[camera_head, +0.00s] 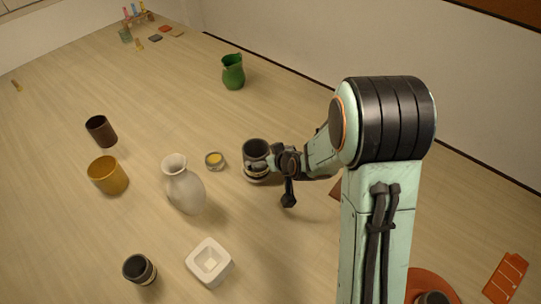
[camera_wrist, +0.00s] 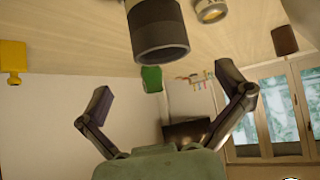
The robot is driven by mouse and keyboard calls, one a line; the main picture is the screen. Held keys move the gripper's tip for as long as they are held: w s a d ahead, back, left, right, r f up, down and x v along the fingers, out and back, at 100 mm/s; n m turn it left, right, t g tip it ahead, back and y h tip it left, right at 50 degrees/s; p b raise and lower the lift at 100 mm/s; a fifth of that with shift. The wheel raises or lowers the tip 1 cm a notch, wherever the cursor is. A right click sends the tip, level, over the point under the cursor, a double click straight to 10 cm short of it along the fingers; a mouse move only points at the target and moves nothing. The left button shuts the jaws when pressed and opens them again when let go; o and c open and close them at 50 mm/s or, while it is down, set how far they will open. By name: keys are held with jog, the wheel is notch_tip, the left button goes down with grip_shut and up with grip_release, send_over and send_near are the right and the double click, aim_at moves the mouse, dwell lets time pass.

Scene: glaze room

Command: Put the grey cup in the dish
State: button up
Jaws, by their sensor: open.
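A dark grey cup with a pale band near its base (camera_head: 254,148) stands upright mid-table; my gripper partly hides it. It shows large at the top of the wrist view (camera_wrist: 157,28), beyond the fingertips. My gripper (camera_head: 274,180) is right beside this cup, its fingers (camera_wrist: 165,92) spread wide with nothing between them; contact cannot be told. A similar dark cup (camera_head: 138,269) stands at the front left. A white square dish with a small recess (camera_head: 223,268) lies near the front. A round orange dish-like thing (camera_head: 422,279) is partly hidden behind my arm; which is the task's dish is unclear.
A white vase (camera_head: 184,188) stands between the grey cup and the yellow cup (camera_head: 107,175). A small yellow-topped jar (camera_head: 214,160) is left of the grey cup.

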jog(key=s+d+r+m+g+h, duration=0.1)
jog(key=s+r+g, duration=0.2)
jog(key=s, duration=0.7)
jog(key=s+d+r+m+g+h, duration=0.1)
jog(key=s+d+r+g, duration=0.1)
jog(key=s, duration=0.8)
jog(key=s+d+r+m+g, duration=0.1)
jog(key=s+r+g, duration=0.3)
jog(key=s, duration=0.6)
notch_tip(320, 180, up, 2)
jog(key=shift+s+d+r+h, duration=0.15)
jog(key=shift+s+d+h, duration=0.15)
jog(key=shift+s+h, duration=0.1)
